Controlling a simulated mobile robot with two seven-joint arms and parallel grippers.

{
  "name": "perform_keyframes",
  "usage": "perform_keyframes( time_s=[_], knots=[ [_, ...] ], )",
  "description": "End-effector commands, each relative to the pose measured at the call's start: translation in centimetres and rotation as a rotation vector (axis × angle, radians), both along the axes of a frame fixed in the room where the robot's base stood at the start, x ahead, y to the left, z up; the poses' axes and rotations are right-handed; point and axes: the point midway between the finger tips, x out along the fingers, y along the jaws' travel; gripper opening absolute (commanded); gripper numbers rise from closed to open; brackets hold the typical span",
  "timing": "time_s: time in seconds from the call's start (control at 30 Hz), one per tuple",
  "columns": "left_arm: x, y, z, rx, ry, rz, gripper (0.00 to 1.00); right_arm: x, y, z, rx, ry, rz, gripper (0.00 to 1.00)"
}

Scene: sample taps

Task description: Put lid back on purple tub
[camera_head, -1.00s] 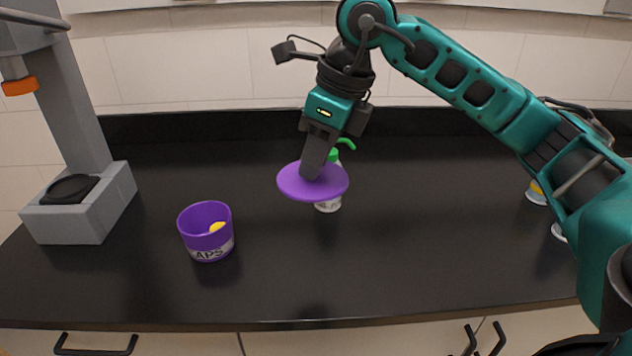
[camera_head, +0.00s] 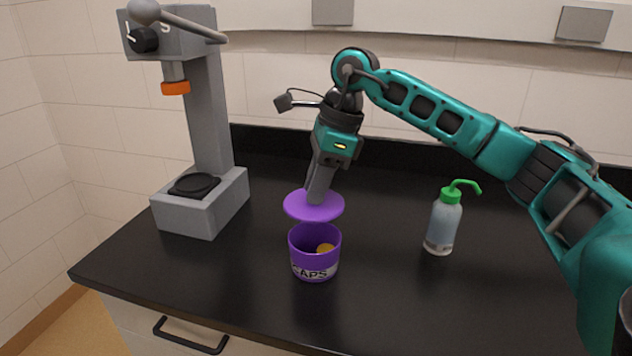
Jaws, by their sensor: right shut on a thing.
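The purple tub (camera_head: 314,262) stands upright and uncovered on the black bench, with a white label reading CAPS on its front. Something yellow-orange (camera_head: 325,249) shows inside it. My right gripper (camera_head: 317,198) is shut on the purple lid (camera_head: 305,206), gripping it from above. The lid is held roughly level, above and slightly behind the tub's rim in the picture, apart from it. The lid's grip point is hidden by the fingers. My left gripper is not in view.
A grey press (camera_head: 207,120) with a lever and an orange collar stands left of the tub. A wash bottle (camera_head: 443,225) with a green top stands to the right. The bench's front edge (camera_head: 230,327) is close in front of the tub. Bare bench lies between tub and bottle.

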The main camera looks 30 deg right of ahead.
Motion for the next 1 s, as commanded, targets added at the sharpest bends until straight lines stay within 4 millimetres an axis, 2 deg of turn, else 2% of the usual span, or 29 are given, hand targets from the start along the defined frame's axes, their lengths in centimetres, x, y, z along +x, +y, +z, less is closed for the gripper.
perform_keyframes(
  time_s=[0.27, 0.67, 1.0],
  knots=[
    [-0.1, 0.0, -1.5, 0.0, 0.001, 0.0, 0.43, 0.0, 0.0, -1.7, 0.0, 0.001, 0.0, 0.0],
    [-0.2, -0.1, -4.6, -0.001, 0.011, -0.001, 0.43, 0.0, 0.0, -5.5, 0.001, 0.001, -0.001, 0.0],
    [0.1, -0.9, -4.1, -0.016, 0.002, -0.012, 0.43, 0.0, 0.0, -6.3, 0.0, 0.0, 0.0, 0.0]
  ],
)
